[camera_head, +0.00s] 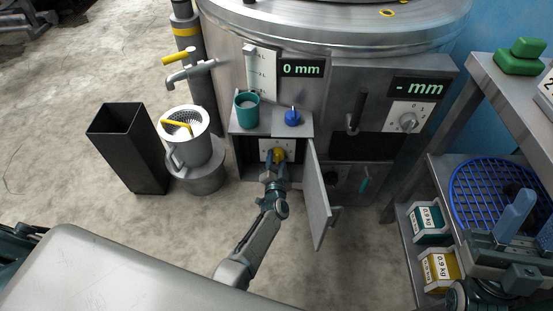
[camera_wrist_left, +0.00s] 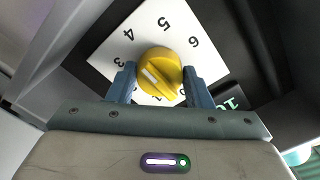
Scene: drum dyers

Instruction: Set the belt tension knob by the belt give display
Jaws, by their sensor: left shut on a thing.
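The yellow knob (camera_wrist_left: 166,68) sits on a white dial plate (camera_wrist_left: 112,47) numbered around it, with 3, 4, 5 and 6 legible. A white mark shows on its face. My left gripper (camera_wrist_left: 160,84) is shut on the knob, one finger on each side. In the head view the knob (camera_head: 280,155) is inside an open compartment, partly hidden by my left gripper (camera_head: 275,160). One display (camera_head: 302,69) reads 0 mm; another display (camera_head: 418,87) reads - mm. A small lit display (camera_wrist_left: 232,102) beside the dial is partly covered. My right gripper (camera_head: 530,228) appears open and empty at the lower right.
The compartment door (camera_head: 318,198) hangs open right of my left arm. A teal cup (camera_head: 246,110) and blue knob (camera_head: 292,116) are above the compartment. A rotary switch (camera_head: 408,122) is to the right. A black bin (camera_head: 130,150) and shelves (camera_head: 470,140) flank the machine.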

